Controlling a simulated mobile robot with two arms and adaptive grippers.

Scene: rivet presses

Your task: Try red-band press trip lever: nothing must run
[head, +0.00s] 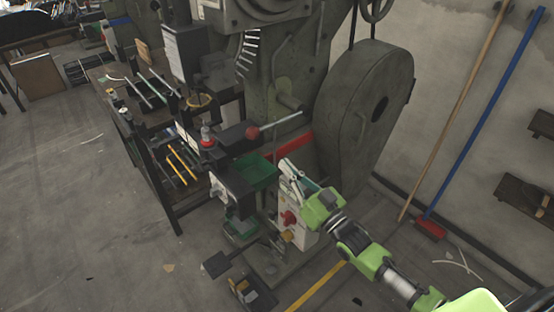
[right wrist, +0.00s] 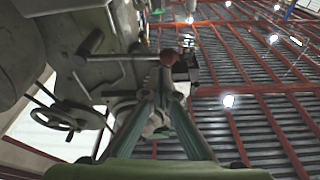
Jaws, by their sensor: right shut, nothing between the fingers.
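The rivet press with the red band (head: 300,148) stands at the centre of the head view, with a large grey flywheel guard (head: 355,105). Its lever is a bright rod with a red ball (head: 253,132) on its left end. In the right wrist view the rod and red ball (right wrist: 168,57) show just past my fingertips. My right gripper (head: 287,166) is shut and empty, below and right of the ball, in front of the press; its fingers meet in the wrist view (right wrist: 165,82). Whether it touches the lever, I cannot tell. My left gripper is out of view.
A control box with a red knob (head: 288,217) and a yellow knob (head: 287,236) stands below my right gripper. A tool bench (head: 163,195) is at left. A blue-handled broom (head: 485,110) leans at right. The left floor is mostly clear.

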